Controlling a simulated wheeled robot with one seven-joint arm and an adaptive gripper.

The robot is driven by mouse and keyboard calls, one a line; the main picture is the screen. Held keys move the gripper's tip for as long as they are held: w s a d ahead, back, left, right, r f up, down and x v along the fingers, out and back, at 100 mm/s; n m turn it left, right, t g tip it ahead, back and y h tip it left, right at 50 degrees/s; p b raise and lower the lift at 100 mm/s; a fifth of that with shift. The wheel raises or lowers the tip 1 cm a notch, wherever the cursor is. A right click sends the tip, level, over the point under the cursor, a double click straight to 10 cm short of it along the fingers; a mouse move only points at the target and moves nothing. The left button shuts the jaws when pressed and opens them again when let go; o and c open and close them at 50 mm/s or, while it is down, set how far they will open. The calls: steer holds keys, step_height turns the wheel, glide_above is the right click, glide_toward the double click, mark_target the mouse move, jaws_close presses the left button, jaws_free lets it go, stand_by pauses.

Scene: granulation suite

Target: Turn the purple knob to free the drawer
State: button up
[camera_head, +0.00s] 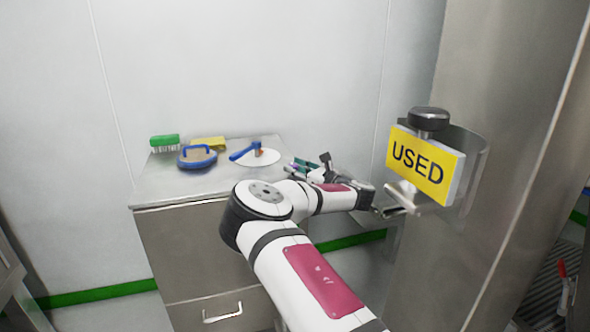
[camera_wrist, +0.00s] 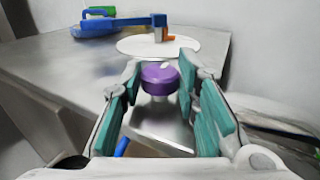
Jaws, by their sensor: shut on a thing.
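The purple knob (camera_wrist: 160,78) is round, on a pale stem, and stands between the two teal-padded fingers of my gripper (camera_wrist: 161,72) in the wrist view. My gripper is shut on the knob, one finger on each side. In the head view my gripper (camera_head: 312,167) is at the right end of the steel cabinet top, and the knob is mostly hidden there. The cabinet (camera_head: 185,245) has a plain upper front. Below it is a drawer front with a bar handle (camera_head: 222,313). My arm covers the cabinet's right part.
On the cabinet top are a green brush (camera_head: 164,141), a yellow block (camera_head: 208,143), a blue-handled pad (camera_head: 197,157) and a white disc (camera_head: 262,158) with a blue-handled tool (camera_head: 244,150).

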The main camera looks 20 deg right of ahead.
steer(key=shift+y, duration=0.3)
steer(key=o, duration=1.2)
steer(key=shift+s+d, duration=0.1)
steer(key=v, duration=1.1)
steer(key=shift+s+d+r, duration=0.1)
steer(key=shift+s+d, duration=0.05)
steer(key=shift+s, duration=0.15)
